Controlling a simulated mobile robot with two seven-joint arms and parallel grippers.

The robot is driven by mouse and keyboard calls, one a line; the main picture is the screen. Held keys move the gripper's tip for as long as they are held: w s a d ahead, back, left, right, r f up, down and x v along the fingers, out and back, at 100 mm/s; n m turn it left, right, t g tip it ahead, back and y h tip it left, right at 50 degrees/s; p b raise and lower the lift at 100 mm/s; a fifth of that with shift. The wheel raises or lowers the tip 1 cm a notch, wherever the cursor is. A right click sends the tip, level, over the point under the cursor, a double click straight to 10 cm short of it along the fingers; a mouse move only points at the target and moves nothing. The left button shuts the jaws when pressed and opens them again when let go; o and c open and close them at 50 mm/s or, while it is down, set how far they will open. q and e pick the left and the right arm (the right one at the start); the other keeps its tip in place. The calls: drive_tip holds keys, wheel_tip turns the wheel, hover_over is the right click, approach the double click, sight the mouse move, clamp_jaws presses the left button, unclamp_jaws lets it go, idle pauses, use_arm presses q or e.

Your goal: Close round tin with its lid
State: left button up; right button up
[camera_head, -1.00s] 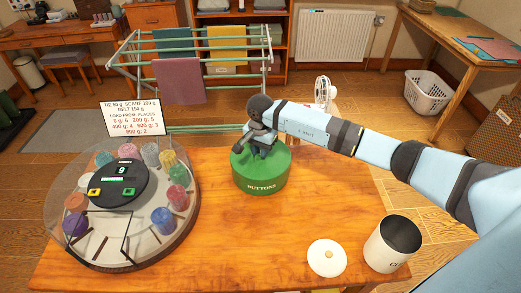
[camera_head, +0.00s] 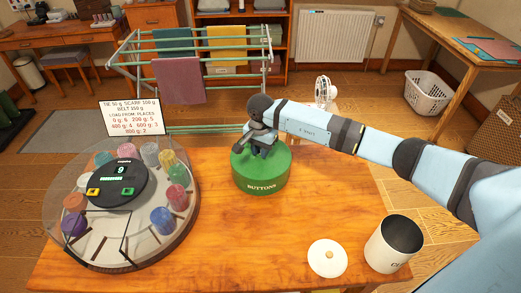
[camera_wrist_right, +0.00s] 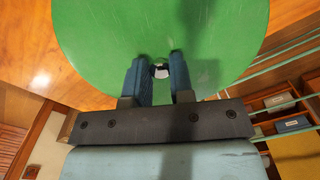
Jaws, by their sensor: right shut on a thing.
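The round green tin (camera_head: 260,185), marked BUTTONS, stands upright on the wooden table. Its round green lid (camera_head: 277,160) lies over the tin's top, level and in line with it; I cannot tell whether it is fully seated. My right gripper (camera_head: 254,148) is above the lid, pointing down. In the right wrist view, the lid (camera_wrist_right: 100,30) fills the top, and the fingers of my right gripper (camera_wrist_right: 160,75) are shut on its small shiny knob (camera_wrist_right: 161,71). The tin's body is hidden there. My left gripper is not in view.
A round scale-like device (camera_head: 125,205) with coloured weights stands on the left, a sign (camera_head: 131,118) behind it. A white canister (camera_head: 392,247) and a loose white lid (camera_head: 327,258) are at the front right. The table's front middle is clear.

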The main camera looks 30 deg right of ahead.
drive_tip(key=o, duration=1.3)
drive_tip(key=shift+r, duration=0.2)
drive_tip(key=shift+r+p, duration=1.5)
drive_tip(key=shift+r, duration=1.85)
clamp_jaws()
